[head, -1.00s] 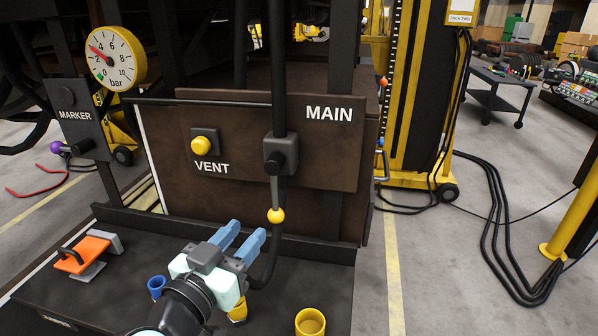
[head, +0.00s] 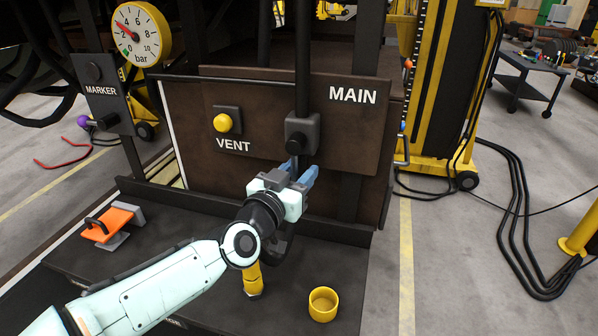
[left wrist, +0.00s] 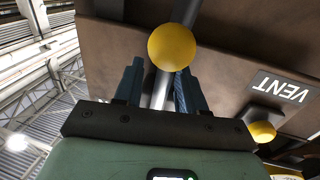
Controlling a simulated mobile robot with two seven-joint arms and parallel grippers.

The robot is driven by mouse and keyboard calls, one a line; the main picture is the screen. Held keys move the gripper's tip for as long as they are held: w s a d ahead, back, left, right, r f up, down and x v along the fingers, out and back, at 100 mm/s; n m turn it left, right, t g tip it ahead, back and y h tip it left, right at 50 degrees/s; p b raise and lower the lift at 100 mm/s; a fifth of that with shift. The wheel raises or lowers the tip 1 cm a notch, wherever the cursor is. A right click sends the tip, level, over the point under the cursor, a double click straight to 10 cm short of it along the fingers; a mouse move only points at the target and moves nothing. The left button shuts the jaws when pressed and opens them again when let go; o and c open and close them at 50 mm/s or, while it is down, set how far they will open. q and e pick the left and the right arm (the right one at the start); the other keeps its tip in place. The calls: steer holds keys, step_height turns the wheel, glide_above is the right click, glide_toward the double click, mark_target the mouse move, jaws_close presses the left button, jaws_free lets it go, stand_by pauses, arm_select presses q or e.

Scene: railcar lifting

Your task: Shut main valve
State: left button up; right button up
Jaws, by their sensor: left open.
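The main valve (head: 301,134) is a dark block with a black hub on the brown panel (head: 345,150), below the word MAIN. Its lever hangs down and is hidden behind my gripper in the head view. The left wrist view shows the lever's yellow ball knob (left wrist: 172,48) and the grey rod running between my fingers. My left gripper (head: 302,171) is open, with its blue fingers on either side of the rod, just below the hub. Contact between fingers and rod cannot be told. My right gripper is out of view.
A yellow VENT button (head: 222,123) sits left of the valve. A pressure gauge (head: 142,35) and MARKER box (head: 103,95) stand farther left. On the black deck are an orange-topped pedal (head: 107,223), a yellow cup (head: 323,304) and a yellow fitting (head: 252,281) under my arm.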

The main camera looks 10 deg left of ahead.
arm_select(q)
steer(key=shift+w, duration=0.2)
steer(key=shift+c, duration=0.3)
jaws_close()
